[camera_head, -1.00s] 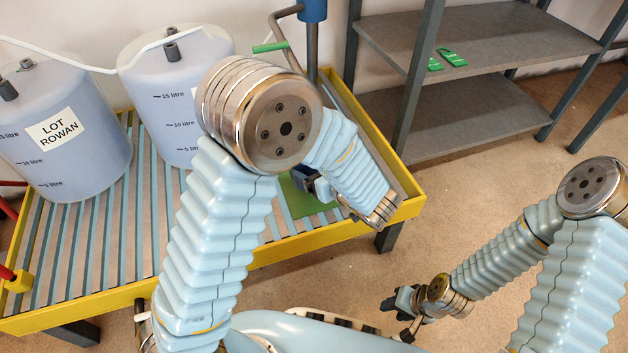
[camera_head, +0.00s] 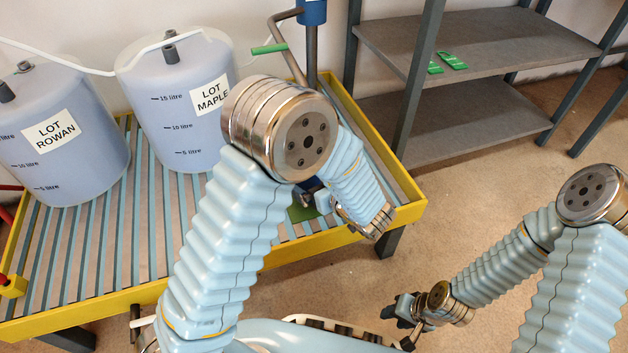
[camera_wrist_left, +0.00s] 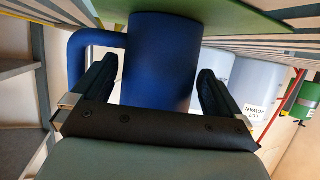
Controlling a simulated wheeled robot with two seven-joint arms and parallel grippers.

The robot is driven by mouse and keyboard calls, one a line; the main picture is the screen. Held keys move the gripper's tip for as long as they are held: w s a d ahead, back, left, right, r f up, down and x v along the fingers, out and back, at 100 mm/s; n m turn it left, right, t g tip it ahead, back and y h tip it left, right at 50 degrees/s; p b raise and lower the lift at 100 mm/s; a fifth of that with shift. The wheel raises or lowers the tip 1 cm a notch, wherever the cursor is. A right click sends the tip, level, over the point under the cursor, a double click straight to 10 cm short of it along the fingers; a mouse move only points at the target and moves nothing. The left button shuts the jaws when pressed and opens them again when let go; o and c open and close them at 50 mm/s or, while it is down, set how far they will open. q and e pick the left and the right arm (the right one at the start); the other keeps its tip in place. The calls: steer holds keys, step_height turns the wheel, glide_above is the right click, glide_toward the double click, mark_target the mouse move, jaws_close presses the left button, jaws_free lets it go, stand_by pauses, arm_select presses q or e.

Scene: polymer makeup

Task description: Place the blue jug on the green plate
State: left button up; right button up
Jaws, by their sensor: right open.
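The blue jug (camera_wrist_left: 160,60) fills the middle of the left wrist view, with its handle (camera_wrist_left: 85,50) on the left side. In the head view only a sliver of it (camera_head: 308,184) shows behind my left arm. The green plate (camera_wrist_left: 240,14) is at the jug's far end in the wrist view, and a corner of it (camera_head: 301,213) shows in the head view. The jug appears to stand on or just over the plate; contact is unclear. My left gripper (camera_wrist_left: 157,85) has its fingers on either side of the jug, with narrow gaps visible. My right gripper (camera_head: 402,318) is open and empty.
Two translucent drums, LOT ROWAN (camera_head: 90,150) and LOT MAPLE (camera_head: 175,130), stand on the slatted, yellow-rimmed table (camera_head: 280,254). A blue-topped post (camera_head: 312,12) with a green-handled crank is behind my left arm. A grey shelf (camera_head: 480,45) stands at the right.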

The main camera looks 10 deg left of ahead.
arm_select(q)
steer(key=shift+r, duration=0.1)
steer(key=shift+s+d+r, duration=0.1)
steer(key=shift+d+r, duration=0.1)
steer(key=shift+r, duration=0.05)
steer(key=p+v, duration=0.2)
steer(key=v, duration=0.9)
steer(key=shift+s+d+p, duration=0.15)
steer(key=shift+s+p, duration=0.05)
steer(key=shift+p, duration=0.1)
